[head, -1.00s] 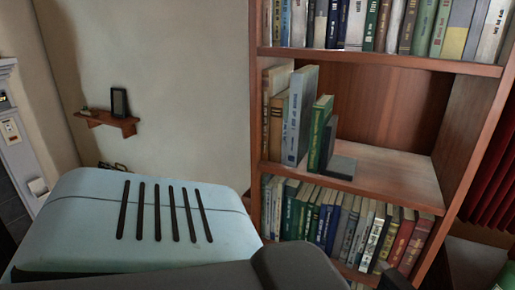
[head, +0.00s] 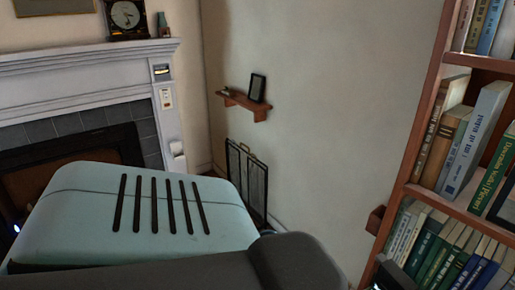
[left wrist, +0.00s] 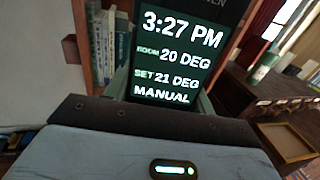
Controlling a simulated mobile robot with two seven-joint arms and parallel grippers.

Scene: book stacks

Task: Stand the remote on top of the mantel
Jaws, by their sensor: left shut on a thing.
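The remote (left wrist: 180,68) is a dark device with a lit green screen reading 3:27 PM, room 20 deg, set 21 deg, manual. My left gripper (left wrist: 160,100) is shut on its lower end in the left wrist view; the remote's top runs out of the picture. The white mantel (head: 60,62) is at the upper left of the head view, above a grey-tiled fireplace. A dark clock (head: 127,18) stands on it near its right end.
A small wooden wall shelf (head: 245,106) holds a dark frame. A black fire screen (head: 247,180) stands on the floor below it. A bookcase (head: 412,150) full of books is at the right. Part of the mantel top left of the clock looks clear.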

